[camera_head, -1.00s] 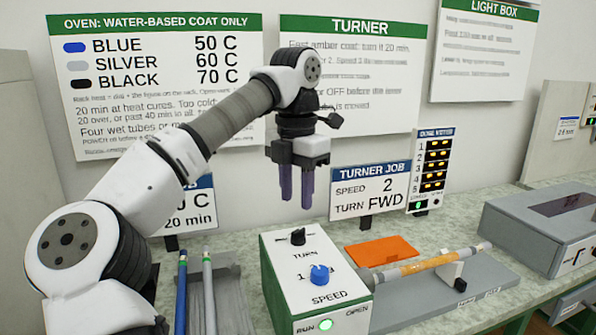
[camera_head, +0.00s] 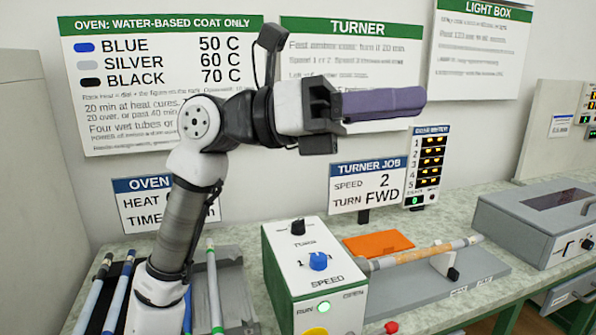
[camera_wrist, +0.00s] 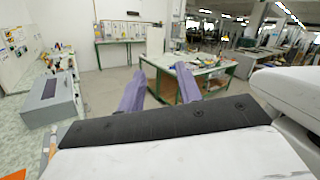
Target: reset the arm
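My gripper (camera_head: 415,102) is raised high in front of the wall signs, with its purple fingers pointing right and about level. In the wrist view its two fingers (camera_wrist: 160,84) stand apart with nothing between them, so it is open and empty. My arm rises from the lower left, with the elbow bent before the oven sign. The turner (camera_head: 315,272), a green and white box with a black knob and a blue knob, stands below my gripper and apart from it.
Several tubes (camera_head: 212,290) lie in a grey tray at the left, partly behind my arm. An orange pad (camera_head: 378,244) lies behind the rod. The turner job sign (camera_head: 370,188) and lit panel (camera_head: 427,167) stand behind. A grey box (camera_head: 540,220) is at the right.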

